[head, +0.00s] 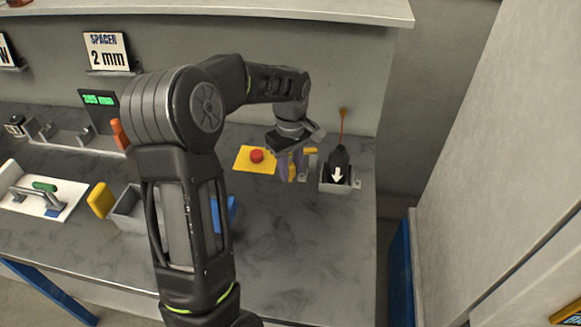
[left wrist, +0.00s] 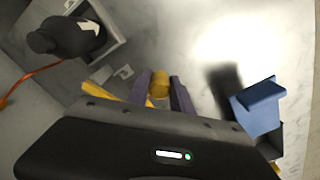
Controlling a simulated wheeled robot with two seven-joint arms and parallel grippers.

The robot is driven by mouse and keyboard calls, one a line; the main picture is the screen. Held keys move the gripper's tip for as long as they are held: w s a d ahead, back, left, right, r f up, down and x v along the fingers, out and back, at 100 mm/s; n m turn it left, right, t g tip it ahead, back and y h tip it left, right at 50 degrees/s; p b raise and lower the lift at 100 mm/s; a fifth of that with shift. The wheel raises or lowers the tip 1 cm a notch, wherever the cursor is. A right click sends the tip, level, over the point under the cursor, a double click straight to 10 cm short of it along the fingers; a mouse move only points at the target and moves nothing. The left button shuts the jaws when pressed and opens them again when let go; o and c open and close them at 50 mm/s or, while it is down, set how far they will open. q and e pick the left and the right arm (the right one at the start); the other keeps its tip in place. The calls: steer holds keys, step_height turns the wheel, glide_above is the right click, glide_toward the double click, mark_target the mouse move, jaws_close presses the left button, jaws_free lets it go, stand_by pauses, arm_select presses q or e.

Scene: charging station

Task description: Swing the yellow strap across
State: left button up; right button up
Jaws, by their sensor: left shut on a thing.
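My left gripper (head: 291,165) reaches over the far right part of the bench, beside the grey holder. In the left wrist view its two purple fingers (left wrist: 161,92) are closed on a yellow piece, which I take to be the end of the yellow strap (left wrist: 160,84). Another yellow length (left wrist: 101,91) shows to the left of the fingers, partly hidden by the gripper body. The black plug-like device (head: 339,162) with a white arrow and orange cable stands in the grey holder (head: 337,188); it also shows in the left wrist view (left wrist: 68,37). My right gripper is not in view.
A red button on a yellow plate (head: 243,160) sits just left of the gripper. A blue block (left wrist: 259,105) shows right of the fingers. A grey bin (head: 126,208), white tray (head: 40,190) and display (head: 98,105) stand left. The front right bench is clear.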

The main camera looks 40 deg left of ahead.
arm_select(q)
jaws_close()
stand_by(0.8)
